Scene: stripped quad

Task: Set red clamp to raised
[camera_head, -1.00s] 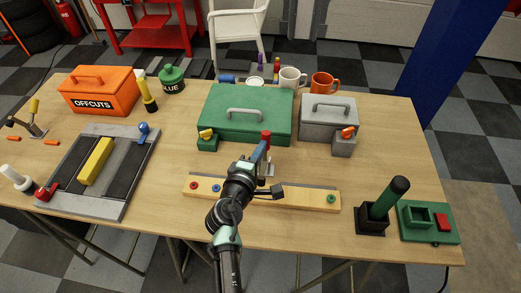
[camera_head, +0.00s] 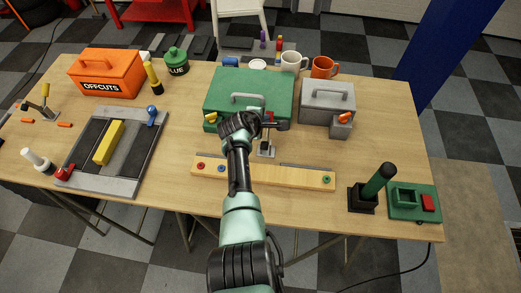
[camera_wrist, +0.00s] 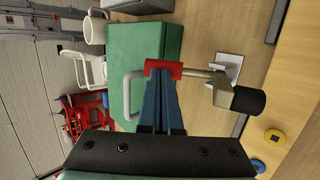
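The red clamp is a metal toggle clamp on a small base plate (camera_head: 265,153), behind the wooden strip. Its red handle grip (camera_head: 269,116) stands upright in front of the green box. In the wrist view the red grip (camera_wrist: 164,65) is at the picture's middle, with its metal rod running right to the base (camera_wrist: 232,66). The clamp's black rubber tip (camera_wrist: 248,100) shows below right. My gripper's blue fingers (camera_wrist: 162,85) lie together, narrow and shut, with their tips at the red grip. Whether they press on it is not clear. In the head view my wrist hides the fingers.
The green box (camera_head: 222,82) stands right behind the clamp, the grey box (camera_head: 318,103) to its right. The wooden strip (camera_head: 285,178) lies in front. A green cylinder in a black holder (camera_head: 360,198) stands at right. A grey-framed jig (camera_head: 135,160) lies at left.

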